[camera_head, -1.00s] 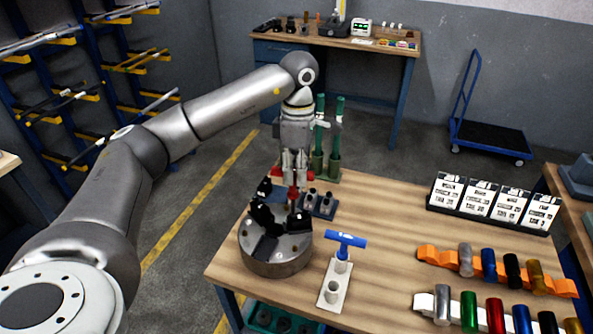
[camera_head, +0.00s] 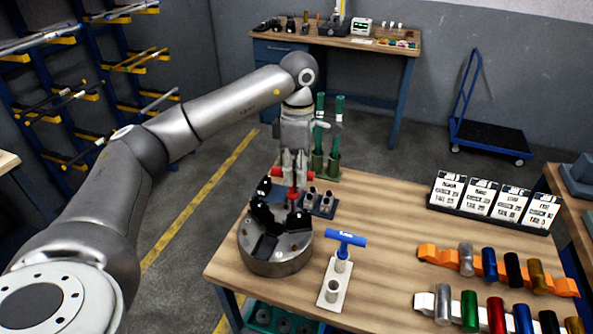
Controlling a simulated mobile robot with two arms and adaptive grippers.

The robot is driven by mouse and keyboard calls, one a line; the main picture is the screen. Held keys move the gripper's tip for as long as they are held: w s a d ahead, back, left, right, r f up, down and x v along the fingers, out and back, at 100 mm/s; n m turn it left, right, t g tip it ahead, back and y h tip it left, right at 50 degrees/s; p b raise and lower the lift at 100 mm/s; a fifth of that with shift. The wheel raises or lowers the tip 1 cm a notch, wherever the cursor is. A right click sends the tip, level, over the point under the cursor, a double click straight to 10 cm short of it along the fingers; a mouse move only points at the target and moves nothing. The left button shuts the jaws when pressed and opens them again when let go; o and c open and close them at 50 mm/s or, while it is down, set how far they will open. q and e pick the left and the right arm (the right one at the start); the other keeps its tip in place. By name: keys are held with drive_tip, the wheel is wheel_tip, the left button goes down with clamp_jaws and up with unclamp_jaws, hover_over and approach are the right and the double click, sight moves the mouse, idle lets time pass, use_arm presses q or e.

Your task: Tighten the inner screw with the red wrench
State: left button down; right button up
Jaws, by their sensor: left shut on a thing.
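The red wrench (camera_head: 305,174) is a T-handled key, held upright at the back of the round grey chuck (camera_head: 275,262) with black jaws. My left gripper (camera_head: 293,170) points down and is shut on its handle; red shows on both sides of the fingers. The red shaft goes down toward the back of the chuck, behind the black jaws. I cannot make out the inner screw or whether the wrench tip sits in it. My right gripper is not in view.
A blue T-handled wrench (camera_head: 346,240) stands in a white holder (camera_head: 327,303) right of the chuck. Dark blocks with sockets (camera_head: 322,206) and green cylinders (camera_head: 335,165) stand behind. Coloured rollers on racks (camera_head: 428,252) fill the right; the table's middle (camera_head: 385,215) is clear.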

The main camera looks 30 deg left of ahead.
use_arm(q)
drive_tip(key=shift+f, duration=0.35)
idle(0.6)
drive_tip(key=shift+m+b, duration=0.35)
drive_tip(key=shift+m, duration=0.05)
drive_tip(key=shift+s+d+m, duration=0.1)
drive_tip(key=shift+s+m, duration=0.05)
drive_tip(key=shift+m, duration=0.85)
